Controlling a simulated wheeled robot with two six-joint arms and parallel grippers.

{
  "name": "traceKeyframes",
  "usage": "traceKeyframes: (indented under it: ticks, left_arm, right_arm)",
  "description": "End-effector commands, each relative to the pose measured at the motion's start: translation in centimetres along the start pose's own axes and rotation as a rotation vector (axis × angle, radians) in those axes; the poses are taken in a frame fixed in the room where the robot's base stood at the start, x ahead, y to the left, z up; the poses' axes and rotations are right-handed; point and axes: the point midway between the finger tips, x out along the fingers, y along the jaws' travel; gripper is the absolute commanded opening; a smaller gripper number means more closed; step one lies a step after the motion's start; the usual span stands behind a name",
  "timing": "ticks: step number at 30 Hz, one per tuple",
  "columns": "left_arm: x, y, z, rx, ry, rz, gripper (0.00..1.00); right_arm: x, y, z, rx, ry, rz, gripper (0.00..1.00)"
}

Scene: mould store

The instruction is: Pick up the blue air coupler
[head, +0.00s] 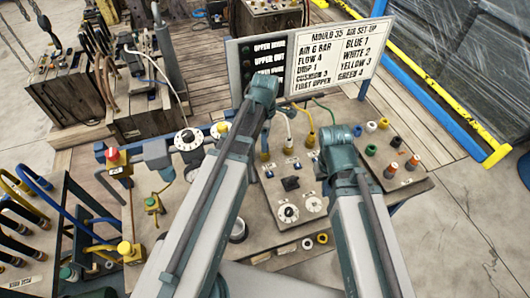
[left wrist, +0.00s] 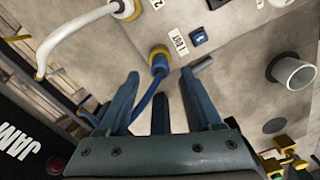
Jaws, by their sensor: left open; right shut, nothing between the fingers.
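The blue air coupler (left wrist: 160,68) shows in the left wrist view as a blue collar on a brass fitting, with a blue hose running down from it. It sits at a port by the "1 OUT" label (left wrist: 177,42). My left gripper (left wrist: 160,75) is open, and the coupler appears between its two fingertips. I cannot tell whether either finger touches it. In the head view my left arm hides this gripper and the coupler. My right forearm reaches over the right side of the panel, and its gripper is hidden.
The panel (head: 268,190) also carries white, yellow and green hoses and dials. A white hose (left wrist: 75,38) is close by at port 2. A sign board (head: 318,55) stands behind. Coloured caps lie right. A red-topped button (head: 113,157) and yellow fittings stand left.

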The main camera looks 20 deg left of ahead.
Motion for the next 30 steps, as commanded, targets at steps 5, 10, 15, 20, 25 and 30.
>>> traceKeyframes:
  ticks: [5,10,15,20,25,30]
  left_arm:
    - [2.6,0.0,-0.1,0.0,0.0,0.0,0.67]
    - [2.6,0.0,-0.1,0.0,0.0,0.0,0.67]
    - [2.5,0.0,-0.1,-0.001,0.0,0.0,0.6]
    - [2.5,0.0,-0.1,-0.001,0.0,0.0,0.31]
    - [2.5,0.0,-0.1,-0.001,0.0,0.0,0.0]
    - [2.5,0.0,-0.1,-0.001,0.0,0.0,0.0]
  right_arm:
    - [2.6,-0.2,-0.1,0.001,0.0,0.0,0.0]
    - [2.6,-0.2,-0.1,0.001,0.0,0.0,0.0]
    - [2.5,-0.2,-0.1,0.001,0.0,0.0,0.0]
    - [2.5,-0.2,-0.1,0.001,0.0,0.0,0.0]
    - [2.5,-0.2,-0.1,0.001,0.0,0.0,0.0]
    - [2.5,-0.2,-0.1,0.001,0.0,0.0,0.0]
